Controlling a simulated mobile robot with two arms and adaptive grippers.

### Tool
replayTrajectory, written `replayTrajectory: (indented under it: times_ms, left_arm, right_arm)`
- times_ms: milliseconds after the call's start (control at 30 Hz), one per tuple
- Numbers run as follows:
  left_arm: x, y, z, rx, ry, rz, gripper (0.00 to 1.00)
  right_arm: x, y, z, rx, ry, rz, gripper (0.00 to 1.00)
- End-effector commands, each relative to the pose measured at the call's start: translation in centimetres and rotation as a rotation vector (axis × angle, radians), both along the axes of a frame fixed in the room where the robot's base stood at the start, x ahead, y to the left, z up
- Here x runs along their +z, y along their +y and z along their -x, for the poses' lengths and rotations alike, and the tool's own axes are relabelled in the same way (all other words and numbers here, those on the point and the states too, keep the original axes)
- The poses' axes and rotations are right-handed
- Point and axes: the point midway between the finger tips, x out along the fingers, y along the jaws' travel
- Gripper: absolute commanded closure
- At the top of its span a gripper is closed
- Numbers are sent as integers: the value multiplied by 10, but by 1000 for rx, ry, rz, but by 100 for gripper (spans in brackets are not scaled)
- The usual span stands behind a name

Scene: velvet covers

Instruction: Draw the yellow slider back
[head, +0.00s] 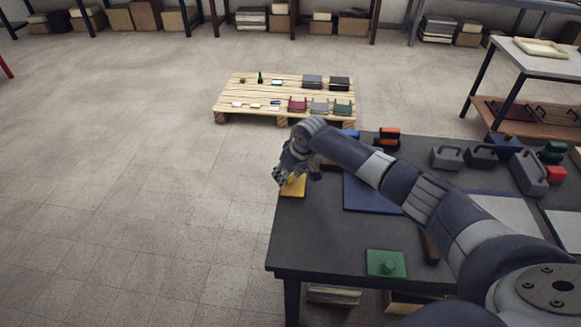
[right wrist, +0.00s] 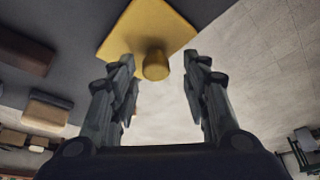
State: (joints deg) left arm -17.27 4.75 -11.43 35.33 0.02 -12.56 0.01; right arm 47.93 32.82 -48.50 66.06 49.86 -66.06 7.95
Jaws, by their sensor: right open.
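The yellow slider (head: 293,187) is a flat square plate at the left edge of the dark table (head: 325,235), partly hidden by my right gripper in the head view. In the right wrist view the yellow slider (right wrist: 133,30) shows a round knob (right wrist: 155,66) standing out from it. My right gripper (head: 287,175) is over the slider. In the wrist view its fingers (right wrist: 158,64) are open, one on each side of the knob with gaps; I cannot tell how deep the knob sits between them. My left gripper is not in view.
A blue panel (head: 370,194) lies beneath my right arm. Grey handled blocks (head: 447,157) stand to the right. The floor left of the table is clear; a wooden pallet (head: 245,97) lies behind.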

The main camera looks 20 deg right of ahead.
Motion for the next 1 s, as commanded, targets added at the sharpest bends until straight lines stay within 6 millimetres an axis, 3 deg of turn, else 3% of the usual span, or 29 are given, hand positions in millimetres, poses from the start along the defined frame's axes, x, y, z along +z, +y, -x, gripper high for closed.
replayTrajectory:
  times_ms: [600, 800, 1000]
  left_arm:
    - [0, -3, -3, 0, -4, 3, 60]
    - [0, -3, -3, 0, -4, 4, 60]
    - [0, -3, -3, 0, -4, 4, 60]
  right_arm:
    - [93, -7, 36, 3, -1, 1, 57]
    - [106, -8, 41, 1, -1, -1, 57]
    - [107, -8, 42, 1, -1, -1, 57]
